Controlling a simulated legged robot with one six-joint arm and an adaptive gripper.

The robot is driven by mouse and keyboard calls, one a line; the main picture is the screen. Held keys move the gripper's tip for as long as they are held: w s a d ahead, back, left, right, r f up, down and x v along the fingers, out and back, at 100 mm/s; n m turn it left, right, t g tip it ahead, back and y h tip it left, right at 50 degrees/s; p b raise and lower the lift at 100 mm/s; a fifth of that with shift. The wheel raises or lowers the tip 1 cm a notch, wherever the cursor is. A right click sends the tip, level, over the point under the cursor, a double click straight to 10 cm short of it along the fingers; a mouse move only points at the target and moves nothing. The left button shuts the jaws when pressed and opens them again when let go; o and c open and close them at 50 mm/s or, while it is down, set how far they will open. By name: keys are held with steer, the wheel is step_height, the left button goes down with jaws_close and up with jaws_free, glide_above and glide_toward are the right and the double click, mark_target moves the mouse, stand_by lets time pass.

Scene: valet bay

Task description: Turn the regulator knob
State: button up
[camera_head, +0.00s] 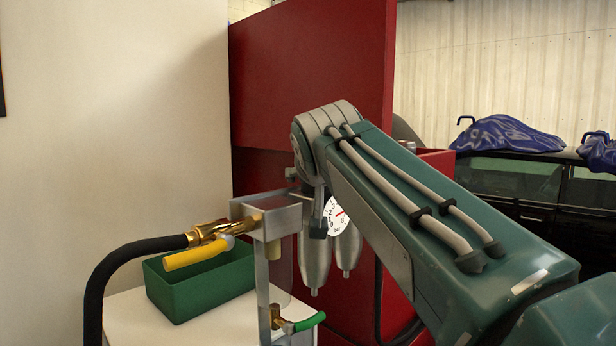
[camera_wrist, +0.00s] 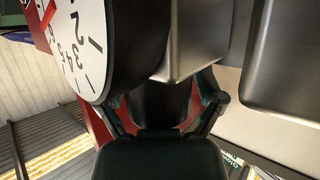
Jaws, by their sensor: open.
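The regulator unit shows in the head view with a white dial gauge (camera_head: 335,216) and two grey metal bowls (camera_head: 315,258) below it. The gauge (camera_wrist: 72,45) fills the upper left of the wrist view, beside a grey metal block (camera_wrist: 190,45). A dark rounded shape (camera_wrist: 163,104) under that block, which looks like the regulator knob, lies between the fingers of my gripper (camera_wrist: 163,92). My gripper is open around it; I cannot tell whether the fingers touch it. In the head view my arm hides the knob and most of my gripper.
A brass valve with a yellow lever (camera_head: 197,253) and a black hose (camera_head: 115,265) are at the left. A green bin (camera_head: 196,290) stands on a white top (camera_head: 128,318). A red panel (camera_head: 305,75) rises behind. A dark car (camera_head: 510,180) is at the right.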

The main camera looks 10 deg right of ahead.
steer(key=c, duration=1)
steer(key=shift+n+y, duration=0.3)
steer(key=shift+y, duration=0.1)
steer(key=shift+a+n+y, duration=0.15)
steer(key=shift+n+y, duration=0.8)
steer(key=shift+y, duration=0.2)
steer(key=shift+a+n+y, duration=0.1)
steer(key=shift+n+y, duration=0.85)
steer(key=shift+y, duration=0.2)
steer(key=n+g+y, duration=0.1)
steer(key=n+y, duration=0.2)
steer(key=n+g+y, duration=0.1)
steer(key=shift+s+a+n+g+y, duration=0.1)
steer(key=shift+a+n+g+y, duration=0.2)
steer(key=shift+n+y, duration=0.1)
steer(key=n+g+y, duration=0.2)
steer(key=n, duration=0.1)
steer(key=n+g+y, duration=0.1)
steer(key=shift+s+a+n+g+y, duration=0.2)
steer(key=shift+a+n+g+y, duration=0.1)
steer(key=shift+g, duration=0.1)
steer(key=n+g, duration=0.1)
steer(key=n+g+y, duration=0.1)
steer(key=n+g, duration=0.2)
steer(key=g, duration=0.1)
steer(key=shift+s+a+f+n+y, duration=0.1)
steer(key=shift+s+n+y, duration=0.2)
steer(key=shift+s+y, duration=0.1)
steer(key=shift+g, duration=0.3)
